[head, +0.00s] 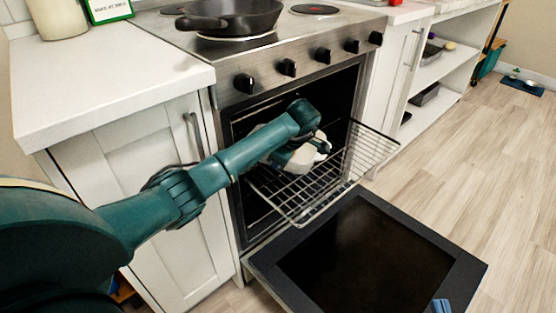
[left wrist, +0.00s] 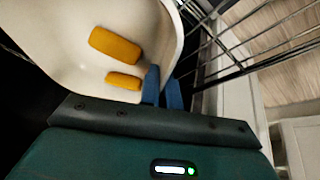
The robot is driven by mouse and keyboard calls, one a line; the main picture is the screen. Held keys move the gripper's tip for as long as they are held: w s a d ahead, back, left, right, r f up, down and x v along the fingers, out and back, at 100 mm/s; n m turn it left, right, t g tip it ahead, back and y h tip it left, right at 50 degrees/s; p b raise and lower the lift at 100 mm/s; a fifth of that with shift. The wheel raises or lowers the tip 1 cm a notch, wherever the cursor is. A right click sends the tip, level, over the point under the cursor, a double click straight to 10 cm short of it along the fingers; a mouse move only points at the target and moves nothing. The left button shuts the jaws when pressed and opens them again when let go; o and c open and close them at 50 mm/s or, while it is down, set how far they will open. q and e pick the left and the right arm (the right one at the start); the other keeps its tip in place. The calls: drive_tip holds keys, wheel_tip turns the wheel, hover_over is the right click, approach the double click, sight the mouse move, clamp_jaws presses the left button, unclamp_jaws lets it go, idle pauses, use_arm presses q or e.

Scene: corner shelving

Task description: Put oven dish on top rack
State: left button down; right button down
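The white oven dish (head: 300,160) is at the oven opening, over the pulled-out wire rack (head: 354,165), partly hidden behind my left forearm. In the left wrist view the dish (left wrist: 75,55) holds two orange pieces of food. The blue fingertips of my left gripper (left wrist: 164,90) are close together at the dish's wall, one on the inner side and one on the outer side. I cannot tell whether the dish touches the rack. My right gripper (head: 441,306) shows only as blue fingertips at the bottom edge, over the oven door and away from the dish.
The oven door (head: 365,255) is folded down in front of the oven. A dark pan (head: 230,15) sits on the stove above a row of knobs. White cabinets flank the oven.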

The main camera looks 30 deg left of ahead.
use_arm(q)
drive_tip(key=c, duration=2)
unclamp_jaws()
drive_tip(key=o, duration=0.4)
